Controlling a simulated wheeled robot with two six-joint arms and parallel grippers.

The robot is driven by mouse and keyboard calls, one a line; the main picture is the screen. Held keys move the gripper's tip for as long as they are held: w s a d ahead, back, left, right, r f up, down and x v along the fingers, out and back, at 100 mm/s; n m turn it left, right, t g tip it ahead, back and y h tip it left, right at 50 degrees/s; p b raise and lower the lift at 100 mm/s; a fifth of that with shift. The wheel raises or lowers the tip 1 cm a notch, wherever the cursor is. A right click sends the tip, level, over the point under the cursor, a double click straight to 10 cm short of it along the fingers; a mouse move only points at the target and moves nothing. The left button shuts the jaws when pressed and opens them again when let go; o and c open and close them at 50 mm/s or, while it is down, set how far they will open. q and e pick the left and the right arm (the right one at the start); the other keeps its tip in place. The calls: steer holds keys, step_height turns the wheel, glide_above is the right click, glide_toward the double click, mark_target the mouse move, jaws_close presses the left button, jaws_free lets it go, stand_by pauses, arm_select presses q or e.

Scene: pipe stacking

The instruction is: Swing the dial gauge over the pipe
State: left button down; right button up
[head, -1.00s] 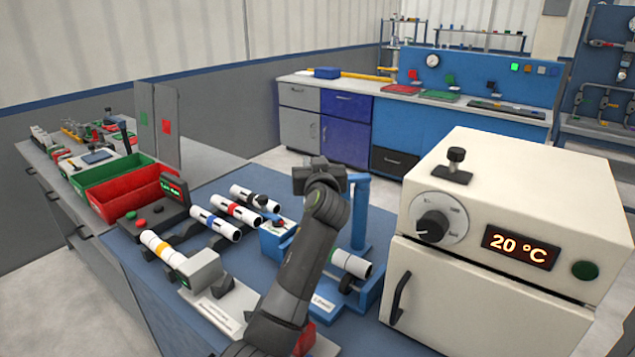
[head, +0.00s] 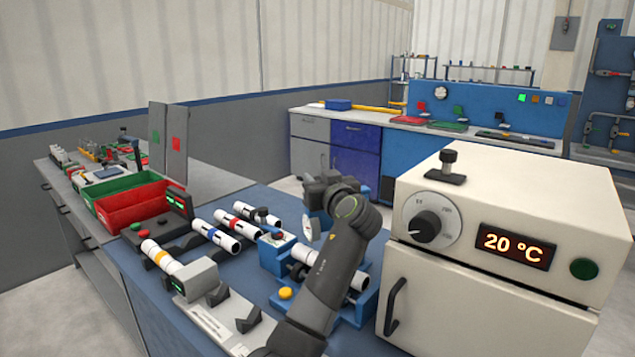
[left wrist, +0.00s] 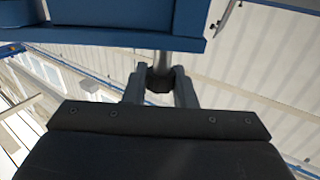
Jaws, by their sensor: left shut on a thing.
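The blue pipe stand (head: 368,306) is on the blue bench, left of the white oven. A white pipe (head: 301,254) lies in it, its middle hidden by my left arm. My left gripper (head: 322,186) is above the stand, near the pale dial gauge (head: 312,229), which hangs beside a blue part over the pipe's far-left end. Whether it is exactly above the pipe I cannot tell. In the left wrist view, my left gripper (left wrist: 160,80) is shut on a dark knob (left wrist: 159,83) on a metal rod below blue parts. My right gripper is out of view.
White pipes with blue (head: 216,235) and red (head: 243,224) bands lie on a rack at left. A yellow-banded pipe (head: 160,256) rests by a grey block. Red (head: 133,207) and green bins stand behind. The white oven (head: 500,240) reading 20 °C closes off the right.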

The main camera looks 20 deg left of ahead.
arm_select(q)
steer(key=c, duration=1.2)
jaws_free()
steer(key=b+v, duration=0.1)
steer(key=v, duration=0.6)
steer(key=shift+s, duration=0.15)
steer(key=shift+d, duration=0.15)
